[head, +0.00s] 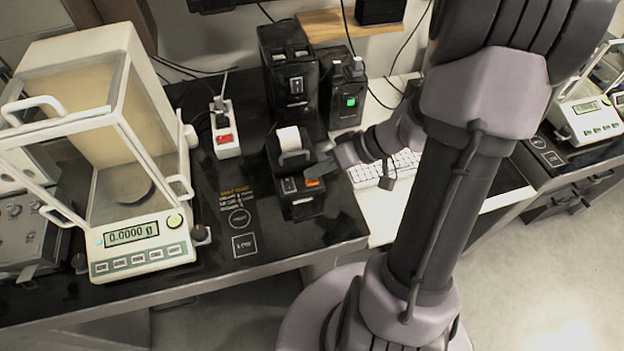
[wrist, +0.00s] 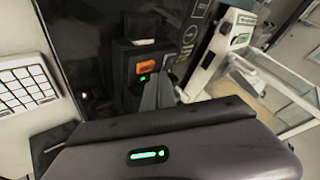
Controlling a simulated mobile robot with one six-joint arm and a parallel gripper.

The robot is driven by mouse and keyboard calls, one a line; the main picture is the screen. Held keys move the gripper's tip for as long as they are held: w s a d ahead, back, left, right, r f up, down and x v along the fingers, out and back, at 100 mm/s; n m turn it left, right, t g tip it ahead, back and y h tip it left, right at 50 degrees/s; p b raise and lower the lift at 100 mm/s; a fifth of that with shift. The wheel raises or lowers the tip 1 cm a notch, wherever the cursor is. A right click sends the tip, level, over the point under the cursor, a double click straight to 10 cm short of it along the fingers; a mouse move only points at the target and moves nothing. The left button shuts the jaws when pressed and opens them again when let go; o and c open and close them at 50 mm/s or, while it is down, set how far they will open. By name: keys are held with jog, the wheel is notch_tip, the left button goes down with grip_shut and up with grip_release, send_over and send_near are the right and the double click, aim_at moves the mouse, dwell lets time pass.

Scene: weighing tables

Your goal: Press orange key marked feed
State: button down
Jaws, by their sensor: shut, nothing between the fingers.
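The orange key (head: 313,183) is on the front of a small black printer (head: 299,205) with a white paper roll on top. In the wrist view the orange key (wrist: 153,69) shows clearly, with a small green light below it; any marking on it is too small to read. My gripper (head: 313,178) reaches in from the right, its fingertips close by the key. In the wrist view my gripper (wrist: 165,78) is shut and empty, its tips just right of and below the key. I cannot tell whether they touch the printer.
A glass-sided balance (head: 140,245) reading 0.0000 g stands at left. A white power strip (head: 225,130) with a red switch lies left of the printer. Black units (head: 290,80) stand behind it. A white keyboard (head: 385,170) is to the right.

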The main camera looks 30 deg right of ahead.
aim_at(316, 182)
jog(key=shift+f, duration=0.15)
dwell(0.3)
jog(key=shift+f+b, duration=0.35)
jog(key=shift+b, duration=0.5)
jog(key=shift+f+b, duration=0.3)
jog(key=shift+b, duration=0.25)
jog(key=shift+r, duration=0.15)
dwell(0.4)
jog(key=shift+r, duration=0.65)
jog(key=shift+r+p, duration=0.1)
jog(key=shift+p, duration=0.25)
jog(key=shift+r+p, duration=1.4)
jog(key=shift+r, duration=1.05)
